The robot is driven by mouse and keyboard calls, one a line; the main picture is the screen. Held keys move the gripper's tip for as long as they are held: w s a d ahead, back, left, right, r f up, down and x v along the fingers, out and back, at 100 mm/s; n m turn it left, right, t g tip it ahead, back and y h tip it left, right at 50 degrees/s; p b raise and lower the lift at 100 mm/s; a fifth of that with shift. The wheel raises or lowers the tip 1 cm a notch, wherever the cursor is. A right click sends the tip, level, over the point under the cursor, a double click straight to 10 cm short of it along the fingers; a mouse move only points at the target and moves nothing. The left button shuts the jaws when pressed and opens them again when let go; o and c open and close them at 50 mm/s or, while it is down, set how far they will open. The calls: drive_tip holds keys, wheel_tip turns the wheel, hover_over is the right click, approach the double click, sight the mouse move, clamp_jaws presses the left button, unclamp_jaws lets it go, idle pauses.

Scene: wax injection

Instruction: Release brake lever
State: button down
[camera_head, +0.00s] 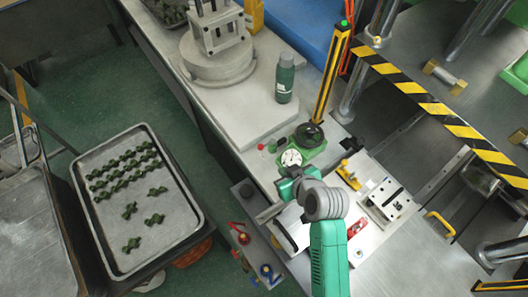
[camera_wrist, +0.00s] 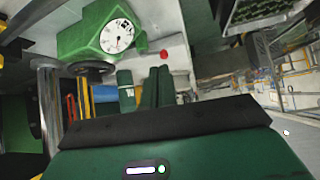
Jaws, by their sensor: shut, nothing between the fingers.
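My gripper (camera_wrist: 160,69) is shut and empty, its two dark green fingers side by side in the wrist view. A small red knob (camera_wrist: 163,55) shows just beyond the fingertips, apart from them in the picture; whether it belongs to the brake lever I cannot tell. In the head view a red knob (camera_head: 260,147) sits left of the green gauge unit (camera_head: 316,151). Its white dial (camera_head: 291,157) also shows in the wrist view (camera_wrist: 117,36). A black handwheel (camera_head: 309,135) is on the unit. My arm hides the fingers in the head view.
A green bottle (camera_head: 285,78) stands on the bench behind the gauge. A yellow-black post (camera_head: 331,80) rises beside it. Red (camera_head: 240,236) and blue (camera_head: 266,271) handled parts lie at the bench's front edge. A tray (camera_head: 187,243) of dark green pieces stands left, beyond a floor gap.

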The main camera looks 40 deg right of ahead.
drive_tip(key=shift+w, duration=0.1)
drive_tip(key=b+x, duration=0.1)
drive_tip(key=x, duration=0.8)
drive_tip(key=shift+w+d+f, duration=0.15)
drive_tip(key=shift+w+f, duration=0.1)
drive_tip(key=shift+w, duration=0.05)
drive_tip(key=shift+w+d+f+b, duration=0.1)
drive_tip(key=shift+w+d+b, duration=0.15)
drive_tip(key=shift+w, duration=0.75)
drive_tip(key=shift+w+d+f+b, duration=0.1)
drive_tip(key=shift+w+d, duration=0.15)
drive_tip(key=shift+w, duration=0.75)
drive_tip(key=shift+r, duration=0.1)
